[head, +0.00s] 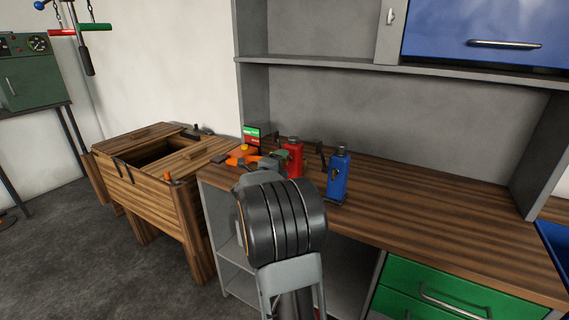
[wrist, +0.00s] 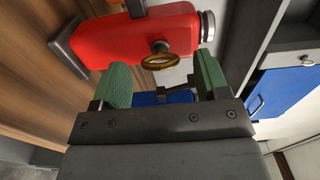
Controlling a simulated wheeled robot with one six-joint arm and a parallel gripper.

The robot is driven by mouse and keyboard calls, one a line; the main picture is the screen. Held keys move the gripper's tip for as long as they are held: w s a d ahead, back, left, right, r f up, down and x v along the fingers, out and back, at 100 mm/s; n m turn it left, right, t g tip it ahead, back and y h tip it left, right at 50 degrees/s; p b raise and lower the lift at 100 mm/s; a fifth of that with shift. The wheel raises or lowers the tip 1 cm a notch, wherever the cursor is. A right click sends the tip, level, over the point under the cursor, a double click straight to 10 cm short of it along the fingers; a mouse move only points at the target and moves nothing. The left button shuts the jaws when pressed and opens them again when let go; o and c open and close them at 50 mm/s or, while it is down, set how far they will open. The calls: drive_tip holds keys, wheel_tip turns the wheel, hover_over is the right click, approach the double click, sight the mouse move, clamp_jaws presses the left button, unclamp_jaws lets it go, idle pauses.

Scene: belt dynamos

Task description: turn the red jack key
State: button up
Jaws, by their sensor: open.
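The red jack (head: 293,160) stands on the wooden workbench, just beyond my gripper (head: 284,155). In the wrist view the red jack (wrist: 130,36) fills the top of the picture, with a round silver cap at its right end. Its key (wrist: 158,60) is a brass-coloured ring on the near face. My gripper (wrist: 163,82) is open, with one green pad on each side of the key and nothing held between them. The key lies just past the fingertips, and contact cannot be told. In the head view the key is hidden.
A blue jack (head: 338,178) stands right of the red one. Orange tools (head: 240,156) and a small red-green display (head: 252,136) are at the bench's left end. The bench top (head: 430,215) is clear to the right. A wooden chest (head: 150,185) stands at left.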

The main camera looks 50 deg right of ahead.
drive_tip(key=v, duration=1.2)
